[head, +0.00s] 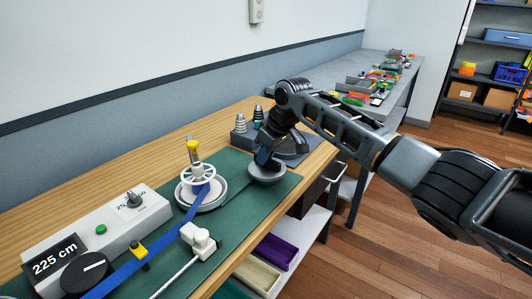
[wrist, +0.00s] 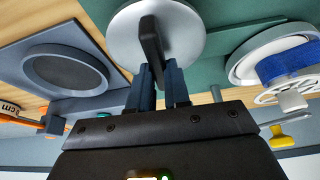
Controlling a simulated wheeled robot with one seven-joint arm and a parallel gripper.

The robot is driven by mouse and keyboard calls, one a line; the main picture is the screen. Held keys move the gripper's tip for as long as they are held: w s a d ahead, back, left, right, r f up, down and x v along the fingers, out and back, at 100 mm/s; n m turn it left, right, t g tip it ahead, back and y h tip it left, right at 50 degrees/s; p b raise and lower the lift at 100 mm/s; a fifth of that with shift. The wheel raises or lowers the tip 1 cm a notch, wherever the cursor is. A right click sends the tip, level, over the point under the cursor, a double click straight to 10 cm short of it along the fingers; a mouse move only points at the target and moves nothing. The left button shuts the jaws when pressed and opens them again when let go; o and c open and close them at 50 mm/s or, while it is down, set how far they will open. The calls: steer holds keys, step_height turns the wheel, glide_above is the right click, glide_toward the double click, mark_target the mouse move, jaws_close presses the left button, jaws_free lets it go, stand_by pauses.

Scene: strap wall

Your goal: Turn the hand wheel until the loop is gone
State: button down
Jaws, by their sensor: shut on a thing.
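My gripper (head: 264,162) is shut on the dark upright bar (wrist: 150,42) of a round grey disc (wrist: 185,28); the disc also shows in the head view (head: 268,177), at the green mat's right end. In the wrist view, the wound strap (wrist: 290,62) is at the right.
A control box (head: 112,228) with a dial, green button and display (head: 55,263) reading 225 cm stands at the left.

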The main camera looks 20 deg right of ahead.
mark_target(270, 172)
steer(key=m+p, duration=0.1)
steer(key=m+h+p, duration=0.1)
steer(key=m+p, duration=0.1)
steer(key=shift+a+r+m+p, duration=0.1)
steer(key=shift+r+m+p, duration=0.1)
steer(key=shift+m+p, duration=0.1)
steer(key=shift+f+m+t+h+p, duration=0.1)
steer(key=shift+m+t+h+p, duration=0.1)
steer(key=shift+m+h+p, duration=0.45)
steer(key=shift+m+t+h+p, duration=0.2)
steer(key=shift+m+p, duration=0.15)
steer(key=shift+m, duration=0.7)
steer(key=shift+w+d, duration=0.1)
steer(key=shift+d, duration=0.1)
steer(key=c, duration=1.1)
jaws_free()
steer(key=shift+v, duration=3.85)
